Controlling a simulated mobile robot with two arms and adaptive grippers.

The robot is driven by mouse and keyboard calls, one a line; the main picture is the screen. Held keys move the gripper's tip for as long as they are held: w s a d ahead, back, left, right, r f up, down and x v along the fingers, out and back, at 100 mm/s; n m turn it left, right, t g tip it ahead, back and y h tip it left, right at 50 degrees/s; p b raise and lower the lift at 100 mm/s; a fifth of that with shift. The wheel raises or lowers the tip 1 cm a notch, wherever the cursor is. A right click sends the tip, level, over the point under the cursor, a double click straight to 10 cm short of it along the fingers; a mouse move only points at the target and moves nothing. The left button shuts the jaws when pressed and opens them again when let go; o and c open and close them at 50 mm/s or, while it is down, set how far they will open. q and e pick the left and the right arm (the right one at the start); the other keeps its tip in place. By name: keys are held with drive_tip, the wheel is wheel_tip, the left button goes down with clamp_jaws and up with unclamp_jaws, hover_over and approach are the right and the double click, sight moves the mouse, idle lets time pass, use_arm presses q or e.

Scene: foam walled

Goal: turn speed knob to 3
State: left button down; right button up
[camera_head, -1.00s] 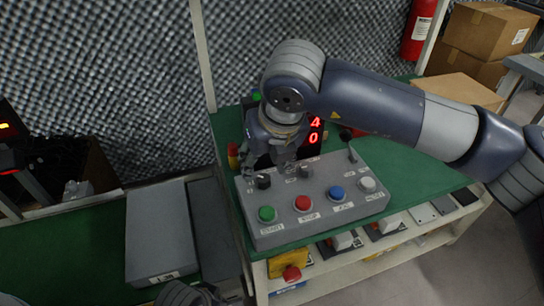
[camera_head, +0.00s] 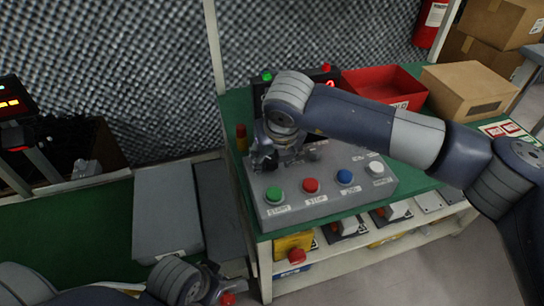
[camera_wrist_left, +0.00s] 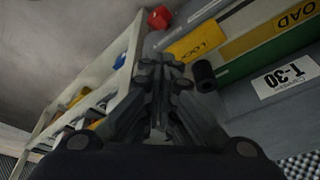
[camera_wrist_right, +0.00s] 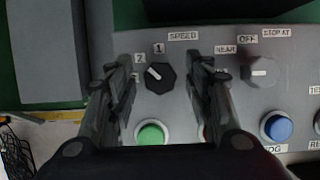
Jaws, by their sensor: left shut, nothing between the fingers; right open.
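The speed knob (camera_wrist_right: 160,77) is black with a white mark pointing up and left, roughly toward the "2" label. Labels "1" and "2" show beside it; a third label is partly hidden by a finger. My right gripper (camera_wrist_right: 158,85) is open, with one finger on each side of the knob; contact cannot be told. In the head view my right gripper (camera_head: 265,160) is over the left back of the grey control panel (camera_head: 325,206) and mostly hides the knob. My left gripper (camera_head: 224,288) is shut and empty, low at the bottom; its fingers show in the left wrist view (camera_wrist_left: 162,75).
Green (camera_head: 275,194), red (camera_head: 311,185) and blue (camera_head: 345,177) buttons line the panel's front. A grey switch (camera_wrist_right: 262,72) is right of the knob. A red bin (camera_head: 385,85) and cardboard box (camera_head: 468,88) stand behind. A lower shelf holds several items.

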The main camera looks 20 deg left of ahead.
drive_tip(key=c, duration=1)
